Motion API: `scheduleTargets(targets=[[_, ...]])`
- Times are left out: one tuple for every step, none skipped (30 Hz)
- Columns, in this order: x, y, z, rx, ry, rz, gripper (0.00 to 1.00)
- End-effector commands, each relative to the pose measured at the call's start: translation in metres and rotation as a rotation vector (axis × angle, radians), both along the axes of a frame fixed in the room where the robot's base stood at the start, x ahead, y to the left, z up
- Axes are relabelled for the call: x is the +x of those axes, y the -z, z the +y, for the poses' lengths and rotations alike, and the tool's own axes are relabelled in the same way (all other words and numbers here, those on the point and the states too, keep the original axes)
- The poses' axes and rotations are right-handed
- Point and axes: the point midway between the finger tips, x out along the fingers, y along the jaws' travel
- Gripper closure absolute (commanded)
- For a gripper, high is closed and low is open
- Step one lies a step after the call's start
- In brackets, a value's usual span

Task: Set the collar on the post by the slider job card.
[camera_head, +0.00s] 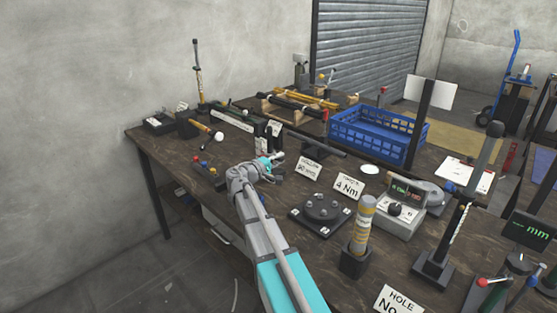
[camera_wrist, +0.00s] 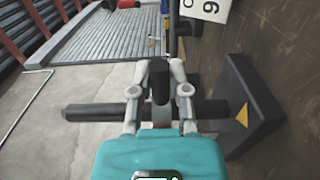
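My gripper (camera_head: 266,164) is at the left-middle of the bench, next to a card reading "COLLAR 90 mm" (camera_head: 308,167). In the wrist view a dark round bar (camera_wrist: 95,112) crosses the picture, ending at a dark base plate (camera_wrist: 256,105) with a yellow triangle. The fingers (camera_wrist: 160,75) of my gripper reach across this bar. A dark upright knob (camera_wrist: 160,84) stands between them; whether they press on it is unclear. No separate collar can be made out, and my arm hides this spot in the head view.
Close to the right stand a round black plate fixture (camera_head: 322,208), a "4 Nm" card (camera_head: 348,187), a yellow-banded cylinder (camera_head: 363,225) and a scaled post on a base (camera_head: 450,238). A blue crate (camera_head: 378,136) stands behind. A dark rail with a white label (camera_head: 232,119) lies at the left.

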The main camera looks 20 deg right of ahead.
Motion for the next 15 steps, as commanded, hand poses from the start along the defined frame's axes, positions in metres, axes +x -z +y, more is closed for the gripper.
scheduleTargets(targets=[[0.0001, 0.0, 0.0001, 0.0, 0.0, 0.0, 0.97], [0.0001, 0.0, 0.0001, 0.0, 0.0, 0.0, 1.0], [0.0, 0.0, 0.0002, 0.0, 0.0, 0.0, 1.0], [0.0, 0.0, 0.0002, 0.0, 0.0, 0.0, 1.0], [0.0, 0.0, 0.0002, 0.0, 0.0, 0.0, 1.0], [0.0001, 0.0, 0.0003, 0.0, 0.0, 0.0, 1.0], [0.0001, 0.0, 0.0004, 0.0, 0.0, 0.0, 1.0], [0.0001, 0.0, 0.0004, 0.0, 0.0, 0.0, 1.0], [0.0001, 0.0, 0.0005, 0.0, 0.0, 0.0, 1.0], [0.0001, -0.0003, 0.0005, 0.0, 0.0, 0.0, 1.0], [0.0001, -0.0007, 0.0005, 0.0, 0.0, 0.0, 1.0], [0.0001, -0.0019, 0.0006, 0.0, -0.001, 0.0, 1.0], [0.0002, -0.0031, 0.0006, 0.0, -0.001, 0.0, 1.0], [0.0002, -0.0046, 0.0006, 0.0, -0.001, 0.0, 1.0], [0.0003, -0.0072, 0.0006, 0.0, -0.001, 0.0, 1.0]])
